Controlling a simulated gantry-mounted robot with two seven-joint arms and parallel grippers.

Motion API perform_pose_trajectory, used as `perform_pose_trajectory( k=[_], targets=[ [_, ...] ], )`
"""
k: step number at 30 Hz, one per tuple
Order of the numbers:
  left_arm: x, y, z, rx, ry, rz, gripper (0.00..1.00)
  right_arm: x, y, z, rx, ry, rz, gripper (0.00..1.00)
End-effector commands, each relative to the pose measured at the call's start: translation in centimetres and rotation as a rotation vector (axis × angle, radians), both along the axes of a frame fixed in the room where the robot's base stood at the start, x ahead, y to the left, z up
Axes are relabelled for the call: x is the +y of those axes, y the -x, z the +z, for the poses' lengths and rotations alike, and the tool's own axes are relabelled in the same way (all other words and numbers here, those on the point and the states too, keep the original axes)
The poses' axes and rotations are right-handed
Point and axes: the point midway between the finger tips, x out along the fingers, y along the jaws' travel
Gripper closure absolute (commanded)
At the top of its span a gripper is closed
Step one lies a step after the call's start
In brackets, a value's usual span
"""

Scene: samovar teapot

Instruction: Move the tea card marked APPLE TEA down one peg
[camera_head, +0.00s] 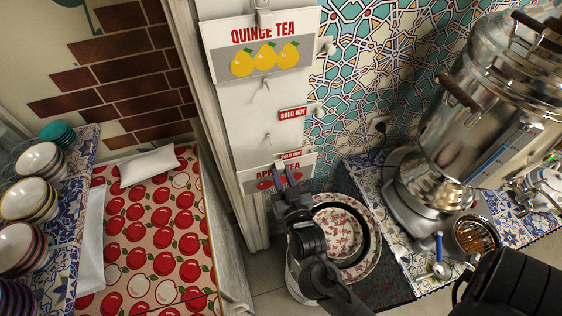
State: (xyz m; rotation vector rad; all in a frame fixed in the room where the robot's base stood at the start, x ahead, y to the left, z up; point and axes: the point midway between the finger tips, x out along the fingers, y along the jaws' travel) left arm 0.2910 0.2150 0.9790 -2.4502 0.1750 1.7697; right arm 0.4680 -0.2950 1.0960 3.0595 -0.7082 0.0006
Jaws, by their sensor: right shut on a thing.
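The APPLE TEA card (250,186) is a white card low on the white peg board (240,115). My gripper hides much of its lettering and red apple picture. My right gripper (284,175) is shut on this card, with its fingers over the card's middle. I cannot tell whether the card still hangs on a peg. Above it, two bare pegs show on the board, an upper peg (265,84) and a lower peg (267,136). The QUINCE TEA card (218,38) hangs at the top. My left gripper is not in view.
A SOLD OUT tag (292,114) hangs at the board's right side, and another (291,155) sits at the APPLE TEA card's top. Patterned plates (372,235) lie below right. A steel samovar (470,115) stands right. Stacked bowls (30,200) stand left.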

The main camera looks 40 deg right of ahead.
Motion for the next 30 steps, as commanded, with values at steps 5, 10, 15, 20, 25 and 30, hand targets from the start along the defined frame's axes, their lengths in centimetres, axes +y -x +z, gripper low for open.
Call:
perform_pose_trajectory(
  k=[5,10,15,20,25,30],
  targets=[
    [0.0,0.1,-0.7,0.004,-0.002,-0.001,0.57,0.1,0.0,-0.7,-0.002,-0.001,0.001,1.00],
    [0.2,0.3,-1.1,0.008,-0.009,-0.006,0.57,-0.2,-0.6,-0.7,-0.004,0.000,0.001,1.00],
    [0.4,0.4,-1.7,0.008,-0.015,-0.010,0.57,-0.7,-1.5,-0.8,-0.004,0.000,0.001,1.00],
    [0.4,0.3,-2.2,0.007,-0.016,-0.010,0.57,-1.1,-2.4,-0.9,-0.002,0.000,0.001,1.00],
    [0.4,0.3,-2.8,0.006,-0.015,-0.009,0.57,-1.5,-3.3,-1.0,-0.003,0.000,0.001,1.00],
    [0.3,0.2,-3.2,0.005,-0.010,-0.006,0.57,-2.0,-4.2,-1.0,-0.003,0.000,0.001,1.00]
  ],
)
